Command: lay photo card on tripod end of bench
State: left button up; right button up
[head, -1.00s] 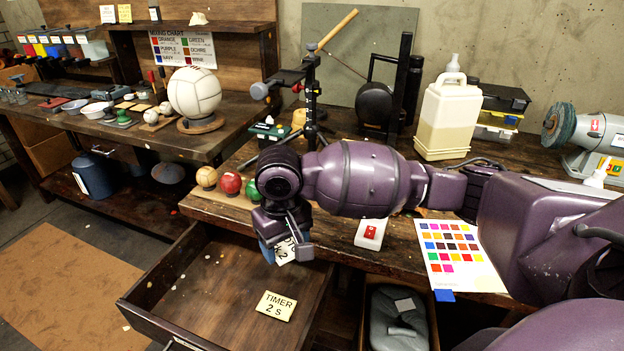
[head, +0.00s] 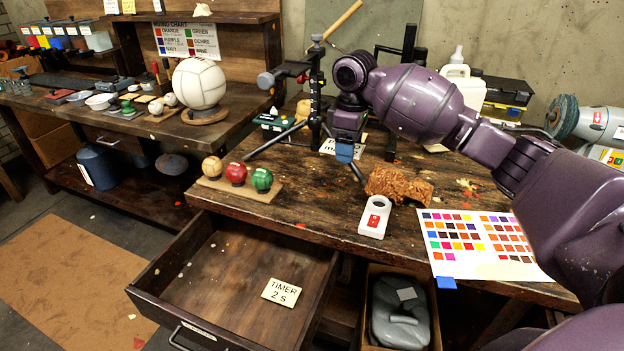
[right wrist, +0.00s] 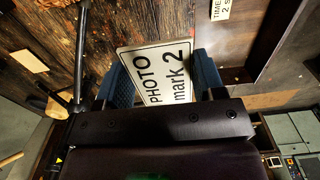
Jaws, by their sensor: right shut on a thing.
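My right gripper (head: 344,150) is shut on the white photo card (right wrist: 155,72), which reads "PHOTO mark 2" in the right wrist view. There the card sits between my blue fingers. In the head view a part of the white card (head: 328,147) shows beside the fingers, by the tripod's legs. The black tripod (head: 315,98) stands upright on the wooden bench (head: 300,220), just left of my right gripper. A leg of it (right wrist: 80,62) shows in the right wrist view. I cannot tell whether the card touches the bench. My left gripper is not in view.
A rack of three balls (head: 243,187) sits at the bench's front left. A brown rough lump (head: 398,186), a white holder with a red piece (head: 375,217) and a colour chart (head: 475,243) lie to the right. The open drawer (head: 215,275) holds a timer card (head: 282,291).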

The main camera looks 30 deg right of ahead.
jog(key=b, duration=0.2)
send_over(343, 219)
notch_tip(343, 219, down, 14)
jog(key=shift+r, duration=0.1)
notch_tip(343, 219, down, 6)
jog(key=shift+r+b, duration=0.15)
jog(key=shift+b, duration=0.35)
jog(key=o, duration=0.8)
jog(key=shift+f, duration=0.2)
jog(key=shift+o, duration=0.5)
